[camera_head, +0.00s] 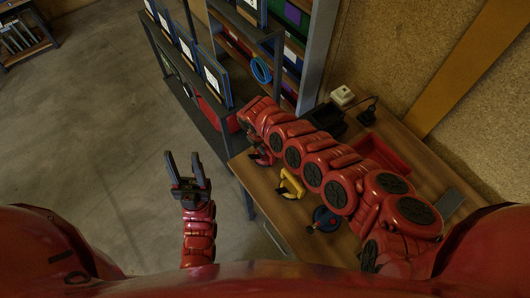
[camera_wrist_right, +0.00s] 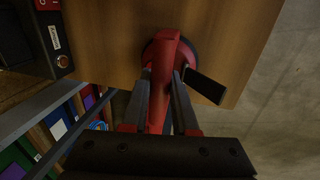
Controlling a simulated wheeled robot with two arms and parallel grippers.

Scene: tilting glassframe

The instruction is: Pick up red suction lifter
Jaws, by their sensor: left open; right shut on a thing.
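The red suction lifter (camera_wrist_right: 163,75) shows in the right wrist view, with its red handle running between the fingers and a dark round cup under its far end. My right gripper (camera_wrist_right: 163,82) is shut on the handle. The lifter is over the wooden table (camera_wrist_right: 110,55) near its edge; I cannot tell whether the cup touches the top. In the head view my right gripper (camera_head: 260,157) is at the table's left end, and my own arm hides most of the lifter. My left gripper (camera_head: 184,163) is open and empty over the floor, left of the table.
A yellow-handled tool (camera_head: 291,184) and a blue round tool (camera_head: 325,217) lie on the table close to my right arm. A red tray (camera_head: 382,154) is behind the arm. A shelf rack with framed panels (camera_head: 215,78) stands beyond the table. Open floor (camera_head: 90,120) lies left.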

